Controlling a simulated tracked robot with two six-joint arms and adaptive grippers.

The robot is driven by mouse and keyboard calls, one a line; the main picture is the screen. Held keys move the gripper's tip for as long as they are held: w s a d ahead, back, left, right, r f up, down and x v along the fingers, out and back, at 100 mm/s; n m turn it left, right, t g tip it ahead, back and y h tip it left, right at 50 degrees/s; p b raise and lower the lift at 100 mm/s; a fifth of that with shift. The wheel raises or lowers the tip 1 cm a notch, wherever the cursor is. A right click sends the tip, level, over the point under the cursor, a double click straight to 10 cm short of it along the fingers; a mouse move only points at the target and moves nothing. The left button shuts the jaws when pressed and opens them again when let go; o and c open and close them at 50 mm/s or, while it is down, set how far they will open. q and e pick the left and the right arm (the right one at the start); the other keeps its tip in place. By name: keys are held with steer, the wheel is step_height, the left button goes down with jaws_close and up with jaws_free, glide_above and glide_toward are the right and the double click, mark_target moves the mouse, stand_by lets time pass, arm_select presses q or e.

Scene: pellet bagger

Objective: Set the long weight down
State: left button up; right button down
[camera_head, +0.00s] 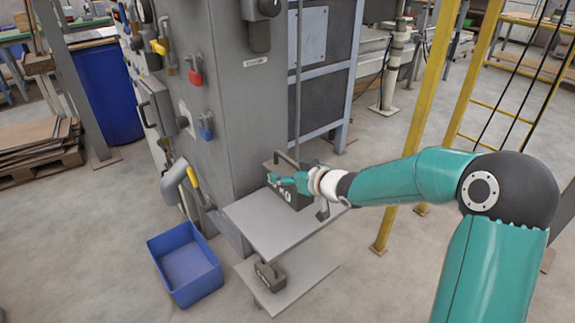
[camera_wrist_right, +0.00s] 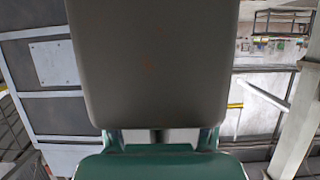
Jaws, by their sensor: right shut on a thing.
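The long weight (camera_head: 299,201) is a dark grey block with a bar handle on top and white lettering on its side. In the head view it is over the upper shelf plate (camera_head: 265,232), against the grey machine column. I cannot tell whether its base touches the plate. My right gripper (camera_head: 277,179) is shut on it, and its teal fingers hide part of its front. In the right wrist view a smooth grey-brown face (camera_wrist_right: 150,65), apparently the weight, fills the middle above teal gripper parts. My left gripper is out of view.
A smaller dark weight (camera_head: 270,276) with a handle sits on the lower shelf plate (camera_head: 310,279). An open blue bin (camera_head: 187,262) stands on the floor at left. Yellow posts (camera_head: 413,130) stand at right behind my arm. The upper plate's front part is bare.

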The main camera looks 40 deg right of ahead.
steer(key=shift+f+b, duration=0.6)
steer(key=shift+f, duration=1.75)
steer(key=shift+c, duration=1.1)
jaws_free()
steer(key=shift+s+f, duration=0.1)
steer(key=shift+f, duration=0.1)
steer(key=shift+s, duration=0.1)
steer(key=p+v, duration=0.1)
steer(key=v, duration=1)
steer(key=shift+s+r, duration=0.15)
steer(key=shift+s, duration=0.25)
